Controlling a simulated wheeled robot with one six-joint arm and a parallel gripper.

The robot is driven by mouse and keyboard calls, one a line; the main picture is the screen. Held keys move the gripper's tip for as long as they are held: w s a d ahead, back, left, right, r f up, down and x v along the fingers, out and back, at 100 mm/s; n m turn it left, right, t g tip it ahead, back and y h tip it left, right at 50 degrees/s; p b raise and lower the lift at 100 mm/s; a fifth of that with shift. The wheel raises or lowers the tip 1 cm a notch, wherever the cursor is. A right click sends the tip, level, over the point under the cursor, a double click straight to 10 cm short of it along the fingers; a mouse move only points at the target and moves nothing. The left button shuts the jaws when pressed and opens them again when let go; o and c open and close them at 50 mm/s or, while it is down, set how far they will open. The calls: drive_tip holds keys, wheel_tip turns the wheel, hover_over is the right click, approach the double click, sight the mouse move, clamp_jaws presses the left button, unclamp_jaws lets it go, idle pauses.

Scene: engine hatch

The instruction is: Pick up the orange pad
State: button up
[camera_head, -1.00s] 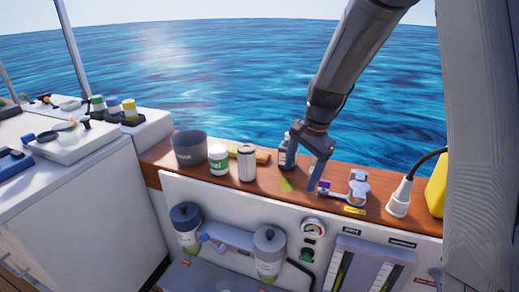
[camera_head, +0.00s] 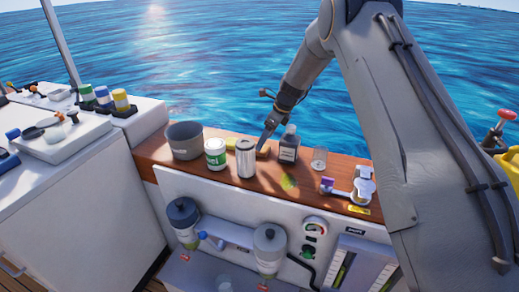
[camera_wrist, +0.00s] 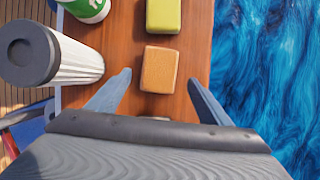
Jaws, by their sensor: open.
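The orange pad (camera_wrist: 160,70) lies flat on the wooden shelf in the wrist view, a small block with rounded edges. In the head view a small part of the orange pad (camera_head: 264,150) shows behind the white-and-grey cylinder, beside my gripper (camera_head: 268,133). In the wrist view my gripper (camera_wrist: 157,87) is open, with one blue-grey finger on each side of the pad's near end. The pad lies between and slightly beyond the fingertips, with visible gaps on both sides. I cannot tell the fingers' height above the shelf.
A yellow-green pad (camera_wrist: 163,15) lies just beyond the orange one. A pleated cylinder (camera_wrist: 60,58) stands close to the left finger, with a green-and-white can (camera_wrist: 86,8) behind. A dark bottle (camera_head: 289,144) and clear jar (camera_head: 319,158) stand right on the wooden shelf (camera_head: 265,182); water lies beyond.

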drive_tip(key=shift+p+x, duration=0.7)
drive_tip(key=shift+x, duration=1.55)
drive_tip(key=shift+a, duration=0.1)
drive_tip(key=shift+c, duration=0.2)
drive_tip(key=c, duration=1.1)
